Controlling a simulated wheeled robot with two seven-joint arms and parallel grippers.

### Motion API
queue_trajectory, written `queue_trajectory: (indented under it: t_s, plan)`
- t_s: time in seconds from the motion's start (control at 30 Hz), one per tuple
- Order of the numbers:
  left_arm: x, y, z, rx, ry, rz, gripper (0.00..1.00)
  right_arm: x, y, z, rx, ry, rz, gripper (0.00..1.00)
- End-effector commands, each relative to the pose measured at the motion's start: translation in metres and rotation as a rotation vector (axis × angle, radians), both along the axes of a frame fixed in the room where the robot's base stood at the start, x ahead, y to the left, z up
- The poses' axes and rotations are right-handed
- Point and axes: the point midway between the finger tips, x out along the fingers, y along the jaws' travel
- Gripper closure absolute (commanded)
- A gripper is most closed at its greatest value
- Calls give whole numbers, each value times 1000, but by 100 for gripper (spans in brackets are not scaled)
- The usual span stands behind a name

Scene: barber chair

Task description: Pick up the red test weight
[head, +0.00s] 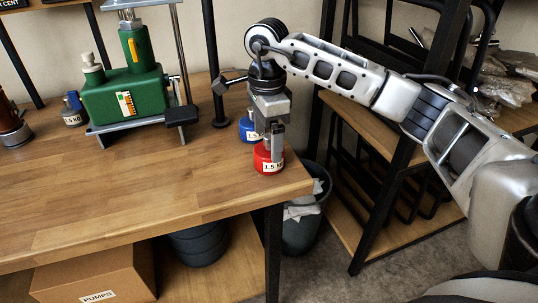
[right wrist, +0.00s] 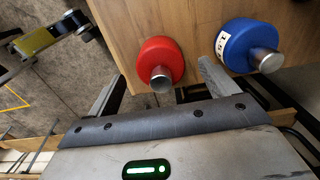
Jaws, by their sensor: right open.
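The red test weight (head: 268,167) stands upright near the right front corner of the wooden table, with a white 1.5 label and a metal knob. My right gripper (head: 273,148) is open and pointed down right at it, partly hiding its top. In the right wrist view the red weight (right wrist: 158,52) lies between the lines of the two spread fingers (right wrist: 162,72), its knob towards the palm. Neither finger is seen closed on it. A blue weight (head: 247,131) stands just behind it; it also shows in the right wrist view (right wrist: 236,42), outside the right-hand finger.
A green pump (head: 122,95) on a stand is at the table's back left, with a small weight (head: 73,117) beside it. A bin (head: 308,222) and a shelf (head: 365,120) stand right of the table edge. The table's front left is clear.

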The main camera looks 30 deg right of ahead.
Motion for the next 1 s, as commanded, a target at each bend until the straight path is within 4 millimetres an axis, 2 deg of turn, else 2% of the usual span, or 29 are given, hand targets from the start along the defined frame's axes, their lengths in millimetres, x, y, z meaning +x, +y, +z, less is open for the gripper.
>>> queue_trajectory:
  t_s: [0.23, 0.53, 0.57, 0.8, 0.87, 1.0]
  plan:
    - [-2, 1, 0, 12, 10, -1, 64, -2, -4, -36, -1, 3, 0, 14]
    - [-2, 1, -1, 13, 11, -1, 64, -1, -4, -43, -1, 1, 0, 14]
    - [-2, 1, -1, 13, 10, -1, 64, -1, -4, -43, -1, 1, 0, 17]
    - [-1, 1, -1, 13, 9, -1, 64, -1, -4, -42, -1, 1, 0, 84]
    - [-1, 1, -1, 13, 9, -1, 64, -1, -4, -42, -1, 1, 0, 100]
    - [-1, 1, 0, 12, 9, 0, 64, 0, -3, -38, 2, -8, 0, 100]
